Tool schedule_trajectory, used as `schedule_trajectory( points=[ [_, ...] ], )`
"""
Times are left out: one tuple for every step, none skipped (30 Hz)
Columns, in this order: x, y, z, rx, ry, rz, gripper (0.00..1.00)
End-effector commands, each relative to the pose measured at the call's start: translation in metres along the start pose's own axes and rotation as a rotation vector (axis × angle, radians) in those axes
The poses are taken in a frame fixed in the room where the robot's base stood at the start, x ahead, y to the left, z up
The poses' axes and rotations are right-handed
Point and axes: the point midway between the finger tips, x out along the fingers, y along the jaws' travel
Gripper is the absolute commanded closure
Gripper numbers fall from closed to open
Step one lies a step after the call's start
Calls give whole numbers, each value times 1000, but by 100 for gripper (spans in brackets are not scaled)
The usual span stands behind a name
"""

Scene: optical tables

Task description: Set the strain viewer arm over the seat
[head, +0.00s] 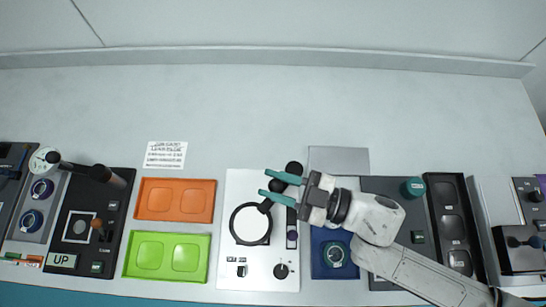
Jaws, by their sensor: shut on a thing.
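The strain viewer is a white panel (232,270) on the table, with a black ring (233,224) on its left half. A short dark arm piece (265,206) joins the ring at its upper right, close to my lower finger. A round black knob (294,167) shows just above my upper finger. My gripper (266,182), with two teal fingers, reaches in from the right over the panel's top right. It is shut on part of the viewer arm; the gripped part is mostly hidden. Which mark is the seat I cannot tell.
Orange (176,217) and green (127,262) trays lie left of the panel. A black unit (121,205) stands farther left. A blue module (317,263) and a black tray (433,200) lie right. The table behind is mostly clear, with a label sheet (165,154).

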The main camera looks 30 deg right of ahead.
Motion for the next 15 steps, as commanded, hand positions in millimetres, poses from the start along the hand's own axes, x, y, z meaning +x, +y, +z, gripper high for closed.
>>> schedule_trajectory(
  points=[
    [0, 0, 0, 1, -1, -1, 100],
    [0, 0, 0, 1, -1, -1, 100],
    [0, 0, 1, 1, -1, -1, 100],
    [0, 0, 1, 1, -1, -1, 66],
    [0, 0, 1, 1, -1, -1, 63],
    [0, 0, 1, 1, -1, -1, 59],
    [0, 0, 1, 1, -1, -1, 56],
    [0, 0, 1, 1, -1, -1, 53],
    [0, 0, 1, 1, -1, -1, 50],
    [0, 0, 1, 1, -1, -1, 47],
    [0, 0, 0, 1, -1, -1, 46],
    [0, 0, 0, 1, -1, 0, 46],
    [0, 0, 0, 1, -1, 0, 46],
    [0, 0, 0, 1, -1, 0, 46],
    [0, 0, 0, 0, -1, 0, 46]
  ],
)
